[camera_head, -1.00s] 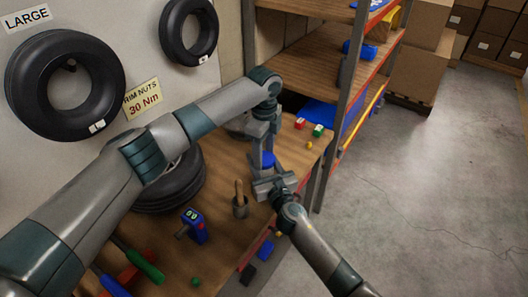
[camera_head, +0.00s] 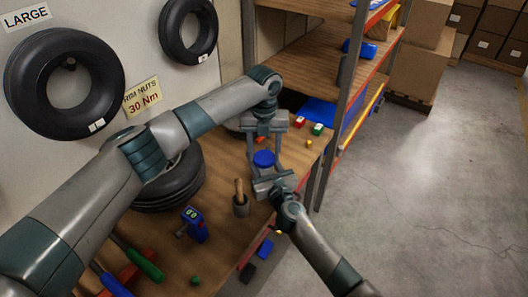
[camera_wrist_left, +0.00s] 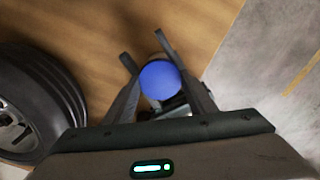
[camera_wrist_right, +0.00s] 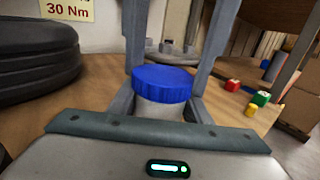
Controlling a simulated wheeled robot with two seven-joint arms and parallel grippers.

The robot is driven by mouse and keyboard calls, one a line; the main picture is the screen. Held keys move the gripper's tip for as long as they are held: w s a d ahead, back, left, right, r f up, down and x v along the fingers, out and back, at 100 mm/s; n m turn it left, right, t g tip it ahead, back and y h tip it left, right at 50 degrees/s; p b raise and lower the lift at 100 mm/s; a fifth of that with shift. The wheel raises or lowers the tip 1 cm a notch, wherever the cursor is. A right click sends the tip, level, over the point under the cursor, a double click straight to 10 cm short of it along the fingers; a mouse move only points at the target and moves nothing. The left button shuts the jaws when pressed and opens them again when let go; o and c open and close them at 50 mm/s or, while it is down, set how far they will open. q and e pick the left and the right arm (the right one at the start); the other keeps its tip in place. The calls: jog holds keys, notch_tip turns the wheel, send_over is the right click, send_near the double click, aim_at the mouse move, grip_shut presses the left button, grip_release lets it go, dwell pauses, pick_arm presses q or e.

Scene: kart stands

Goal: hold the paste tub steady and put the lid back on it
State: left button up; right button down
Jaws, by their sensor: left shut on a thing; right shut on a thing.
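The blue ribbed lid (camera_wrist_right: 162,82) sits on top of the pale paste tub (camera_wrist_right: 160,110) in the right wrist view and looks about level. Whether it is fully seated I cannot tell. My right gripper (camera_wrist_right: 160,104) is shut on the tub from the near side, below the lid. My left gripper (camera_head: 264,150) comes down from above, shut on the lid with a finger at either side. The lid also shows in the head view (camera_head: 264,159) and between the left fingers in the left wrist view (camera_wrist_left: 160,80). The tub is mostly hidden in both these views.
A blue-and-black tool (camera_head: 195,225) and a tyre (camera_head: 170,190) are to the left. Small red, green and yellow pieces (camera_head: 317,129) lie beyond, near a shelf post (camera_head: 335,110).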

pick_arm(q)
jog(key=m, duration=0.6)
jog(key=o, duration=1)
jog(key=shift+r, duration=0.1)
jog(key=shift+r, duration=2.15)
jog(key=shift+c, duration=0.4)
